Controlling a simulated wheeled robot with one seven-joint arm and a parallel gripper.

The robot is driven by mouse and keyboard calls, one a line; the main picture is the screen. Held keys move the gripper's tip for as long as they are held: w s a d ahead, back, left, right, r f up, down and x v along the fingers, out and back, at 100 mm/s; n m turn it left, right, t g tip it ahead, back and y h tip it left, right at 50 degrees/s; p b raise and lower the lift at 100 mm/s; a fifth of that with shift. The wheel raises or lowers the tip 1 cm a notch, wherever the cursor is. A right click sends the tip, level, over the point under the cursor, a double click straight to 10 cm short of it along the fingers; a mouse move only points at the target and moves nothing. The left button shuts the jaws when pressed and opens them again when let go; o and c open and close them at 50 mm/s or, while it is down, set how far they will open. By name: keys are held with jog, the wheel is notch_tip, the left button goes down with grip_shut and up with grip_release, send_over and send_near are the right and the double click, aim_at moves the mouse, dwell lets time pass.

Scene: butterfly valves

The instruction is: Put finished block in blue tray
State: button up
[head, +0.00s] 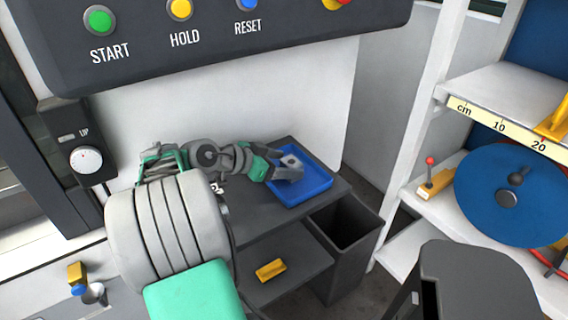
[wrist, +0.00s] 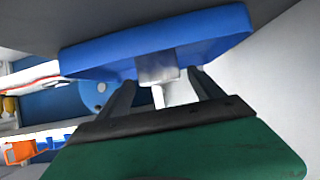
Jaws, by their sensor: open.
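The blue tray (head: 318,185) sits on the right part of a dark grey table; its rim (wrist: 215,30) crosses the upper part of the wrist view. A grey metal block (head: 291,161) is at the tray, with what looks like a dark hole in its top. In the wrist view the block (wrist: 157,66) shows between my fingers at the tray's edge. My gripper (head: 289,172) reaches in from the left, over the tray's left part. In the wrist view my gripper (wrist: 161,80) has its fingers apart around the block. Contact with the block cannot be told.
A dark open bin (head: 347,227) stands right of the table. A yellow block (head: 270,270) lies on a lower dark shelf. White shelves at right hold a blue disc (head: 507,194). A control panel (head: 220,40) with buttons overhangs the table. The tray's right part looks clear.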

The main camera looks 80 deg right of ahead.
jog(key=p+v, duration=0.2)
jog(key=v, duration=1)
jog(key=shift+r, duration=0.15)
